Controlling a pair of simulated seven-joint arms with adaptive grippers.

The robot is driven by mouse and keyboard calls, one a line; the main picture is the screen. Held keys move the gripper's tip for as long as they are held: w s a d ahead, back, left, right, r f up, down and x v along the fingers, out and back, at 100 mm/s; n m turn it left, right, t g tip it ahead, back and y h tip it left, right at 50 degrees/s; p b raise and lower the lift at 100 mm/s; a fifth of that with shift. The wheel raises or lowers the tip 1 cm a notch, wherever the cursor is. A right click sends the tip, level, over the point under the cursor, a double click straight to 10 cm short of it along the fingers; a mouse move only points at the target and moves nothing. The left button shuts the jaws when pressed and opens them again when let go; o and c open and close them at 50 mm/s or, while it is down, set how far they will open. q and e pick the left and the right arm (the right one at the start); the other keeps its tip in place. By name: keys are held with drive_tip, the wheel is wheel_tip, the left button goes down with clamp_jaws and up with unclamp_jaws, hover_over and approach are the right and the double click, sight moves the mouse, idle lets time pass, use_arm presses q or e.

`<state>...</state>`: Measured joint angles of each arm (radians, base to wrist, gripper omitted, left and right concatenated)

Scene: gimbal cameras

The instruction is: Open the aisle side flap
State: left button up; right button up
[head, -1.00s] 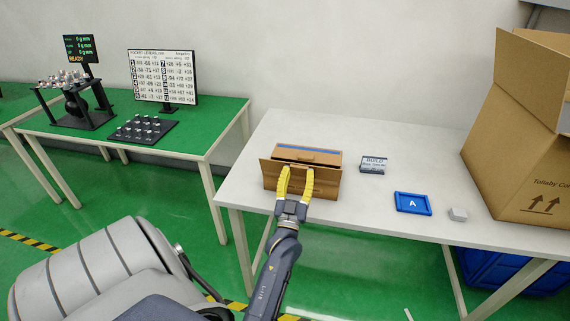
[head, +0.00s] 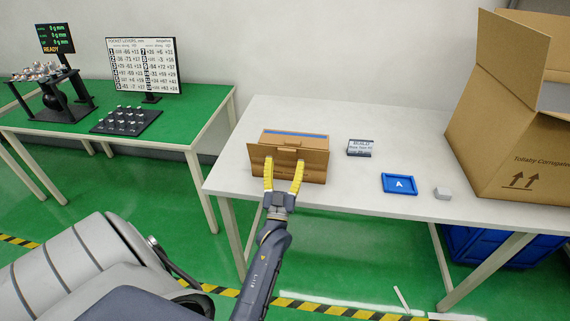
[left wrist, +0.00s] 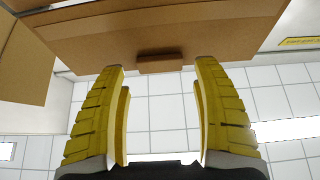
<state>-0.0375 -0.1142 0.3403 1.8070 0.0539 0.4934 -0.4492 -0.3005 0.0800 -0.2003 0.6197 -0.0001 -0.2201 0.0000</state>
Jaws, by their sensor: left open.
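A small brown cardboard box (head: 294,139) stands on the white table, with a blue strip showing along its top. Its near flap (head: 315,161) faces me as a wide brown panel at the box's front; its exact angle is hard to tell. In the left wrist view the cardboard panel (left wrist: 215,35) fills the top, with a small tab (left wrist: 160,62) at its lower middle. My left gripper (head: 285,161) is open in front of the panel, its yellow fingers apart. In the left wrist view the open fingers (left wrist: 160,70) flank the tab with nothing between them. My right gripper is not in view.
A large open carton (head: 510,145) stands at the far right. A green table (head: 190,125) stands left, across a gap.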

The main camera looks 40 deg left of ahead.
use_arm(q)
drive_tip(key=shift+o, duration=0.7)
drive_tip(key=v, duration=1.2)
